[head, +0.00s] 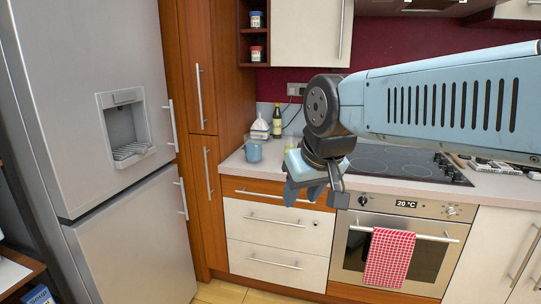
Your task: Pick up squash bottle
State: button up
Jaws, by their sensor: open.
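A dark bottle with a yellowish label (277,122) stands upright at the back of the counter, left of my arm. My gripper (312,190) hangs in front of the counter's front edge, right of and nearer than the bottle, pointing down. It is open, and I see nothing held between its fingers. My arm and gripper hide part of the counter behind them.
A blue mug (253,152) and a white container (260,130) stand near the bottle. The black hob (400,163) lies to the right, above the oven (405,240) with a red checked towel (389,257). A tall fridge (90,110) and wooden cabinet bound the left.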

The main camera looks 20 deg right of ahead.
aim_at(290, 143)
jog(key=z, duration=0.2)
jog(key=i, duration=0.95)
jog(key=u, duration=0.1)
